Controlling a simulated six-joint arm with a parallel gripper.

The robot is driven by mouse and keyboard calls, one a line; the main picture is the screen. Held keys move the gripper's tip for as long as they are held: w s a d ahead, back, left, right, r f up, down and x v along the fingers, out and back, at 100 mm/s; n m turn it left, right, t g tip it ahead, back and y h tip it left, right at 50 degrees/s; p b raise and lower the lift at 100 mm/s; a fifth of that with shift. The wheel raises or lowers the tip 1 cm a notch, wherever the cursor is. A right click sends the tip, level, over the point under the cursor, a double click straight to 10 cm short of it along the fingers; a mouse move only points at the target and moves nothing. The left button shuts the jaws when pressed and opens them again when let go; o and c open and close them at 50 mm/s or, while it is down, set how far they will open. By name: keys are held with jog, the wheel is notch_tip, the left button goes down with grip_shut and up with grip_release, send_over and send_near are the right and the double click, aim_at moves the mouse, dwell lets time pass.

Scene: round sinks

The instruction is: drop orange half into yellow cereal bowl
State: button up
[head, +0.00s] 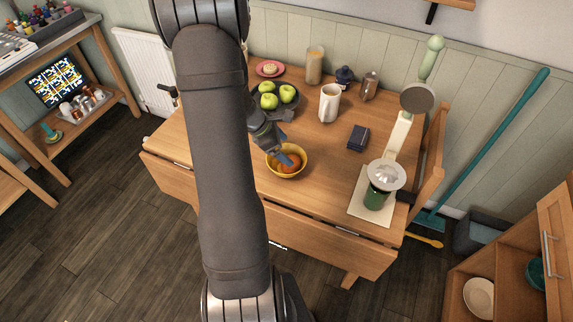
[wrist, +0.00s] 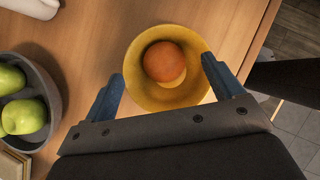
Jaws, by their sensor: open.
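The yellow cereal bowl (head: 296,171) stands on the wooden table near its front edge. The orange half (head: 289,163) lies inside it; in the wrist view the orange half (wrist: 164,62) rests in the bowl (wrist: 140,88), toward its upper middle, rounded side up. My gripper (head: 284,157) is over the bowl with its blue fingers pointing down. In the wrist view the fingers of my gripper (wrist: 163,78) are wide apart, one on each side of the bowl, and nothing is between them in their grip. My arm covers part of the table in the head view.
A dark bowl of green apples (head: 288,93) stands behind the yellow bowl. A white jug (head: 329,103), a dark blue box (head: 358,138) and a green jar (head: 376,196) on a mat stand to the right. The table between bowl and mat is clear.

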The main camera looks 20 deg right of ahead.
jog(key=v, duration=1.4)
jog(key=shift+a+r, duration=0.2)
jog(key=shift+r, duration=0.1)
jog(key=shift+f, duration=0.1)
jog(key=x, duration=1.7)
jog(key=shift+d, duration=0.15)
jog(key=shift+r, duration=0.75)
